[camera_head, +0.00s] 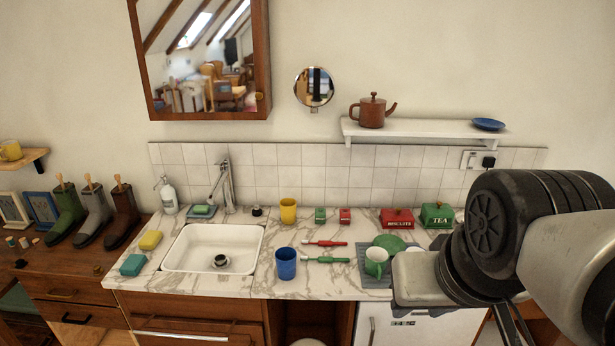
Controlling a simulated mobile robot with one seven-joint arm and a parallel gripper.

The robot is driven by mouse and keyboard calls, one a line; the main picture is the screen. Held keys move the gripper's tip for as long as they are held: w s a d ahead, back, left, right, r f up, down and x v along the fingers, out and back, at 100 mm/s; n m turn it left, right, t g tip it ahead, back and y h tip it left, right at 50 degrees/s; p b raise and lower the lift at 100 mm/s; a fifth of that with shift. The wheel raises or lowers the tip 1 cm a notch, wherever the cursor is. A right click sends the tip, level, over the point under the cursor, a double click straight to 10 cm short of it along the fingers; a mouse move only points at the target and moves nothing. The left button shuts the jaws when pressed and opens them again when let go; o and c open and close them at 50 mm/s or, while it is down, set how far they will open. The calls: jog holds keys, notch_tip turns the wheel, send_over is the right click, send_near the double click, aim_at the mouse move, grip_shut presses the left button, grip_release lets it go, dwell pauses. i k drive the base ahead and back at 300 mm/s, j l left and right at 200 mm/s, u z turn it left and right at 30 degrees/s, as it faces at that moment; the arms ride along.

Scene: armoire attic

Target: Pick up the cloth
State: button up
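I cannot make out any thing that is clearly a cloth. A grey ribbed mat (366,265) lies on the counter right of the sink, under a green cup (376,262) and a green plate (390,243); my arm hides part of this area. A teal block (133,264) and a yellow block (151,240) lie left of the sink and look like sponges. My arm fills the right side of the view, with its end over the counter's right part. I cannot make out its fingertips or anything held in them.
A blue cup (286,264), yellow cup (288,210), two brushes (327,260), and red (397,219) and green tins (437,215) crowd the counter. A shelf (420,129) hangs above.

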aim_at(135, 263)
jog(key=u, duration=1.55)
jog(key=z, duration=0.6)
jog(key=i+j+z, duration=0.15)
jog(key=z, duration=0.2)
jog(key=i+j+z, duration=0.1)
jog(key=j+z, duration=0.6)
jog(key=i+j+z, duration=0.1)
jog(key=j+z, duration=0.25)
jog(key=j, duration=0.8)
jog(key=j+z, duration=0.1)
jog(key=j, duration=1)
